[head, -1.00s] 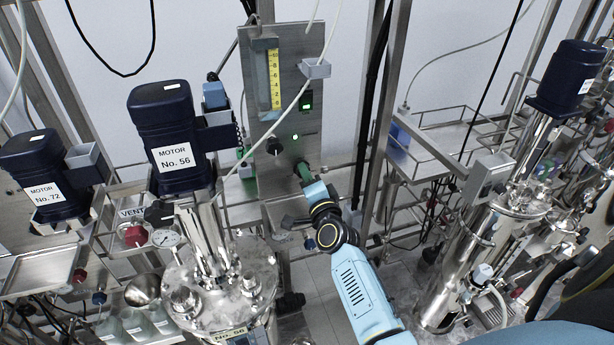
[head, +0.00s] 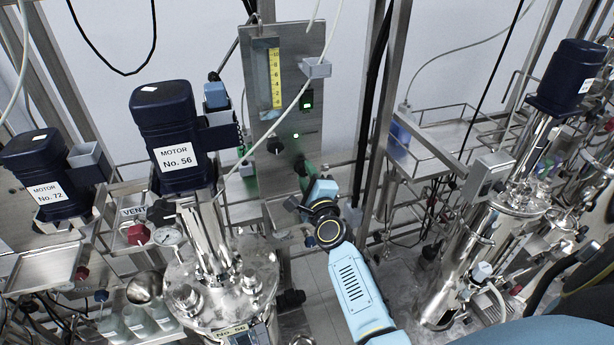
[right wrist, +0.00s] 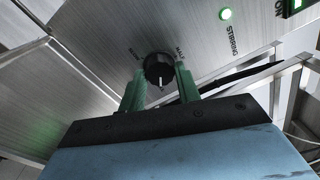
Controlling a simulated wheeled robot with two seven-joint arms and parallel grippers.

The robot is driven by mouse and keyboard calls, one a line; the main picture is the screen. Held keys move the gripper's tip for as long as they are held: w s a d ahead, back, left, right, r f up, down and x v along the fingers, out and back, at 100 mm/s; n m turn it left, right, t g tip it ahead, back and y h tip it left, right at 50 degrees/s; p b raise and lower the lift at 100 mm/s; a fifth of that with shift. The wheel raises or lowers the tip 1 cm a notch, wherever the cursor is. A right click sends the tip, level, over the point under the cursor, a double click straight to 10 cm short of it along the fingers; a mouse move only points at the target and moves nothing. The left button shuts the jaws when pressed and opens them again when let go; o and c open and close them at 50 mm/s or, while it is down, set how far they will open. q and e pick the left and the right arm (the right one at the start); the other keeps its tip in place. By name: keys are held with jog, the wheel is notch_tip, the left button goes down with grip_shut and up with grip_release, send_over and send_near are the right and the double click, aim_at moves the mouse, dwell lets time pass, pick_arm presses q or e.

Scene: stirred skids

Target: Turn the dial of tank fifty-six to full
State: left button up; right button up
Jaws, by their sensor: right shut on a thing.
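Tank fifty-six (head: 185,268) stands at lower left in the head view, under a dark blue motor (head: 160,115) labelled No. 56. Behind it is a steel panel (head: 262,185) with a yellow scale and a lit green lamp (head: 296,135). My right gripper (head: 301,168) is at the panel's lower right and hides the dial there. In the right wrist view, the green fingers of my right gripper (right wrist: 158,84) are shut on this black dial (right wrist: 158,67), one each side. Its white mark points down in that picture; the small labels are hard to read. My left gripper is out of view.
Another black knob (head: 275,145) sits left of my gripper on the panel. A pale hose (head: 268,130) crosses the panel. Motor No. 72 (head: 42,170) is at far left. A steel post (head: 385,120) and another tank (head: 462,262) stand to the right.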

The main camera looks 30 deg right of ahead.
dwell(0.4)
jog(key=o, duration=1)
jog(key=b+v, duration=0.1)
jog(key=v, duration=1.2)
jog(key=shift+s, duration=0.2)
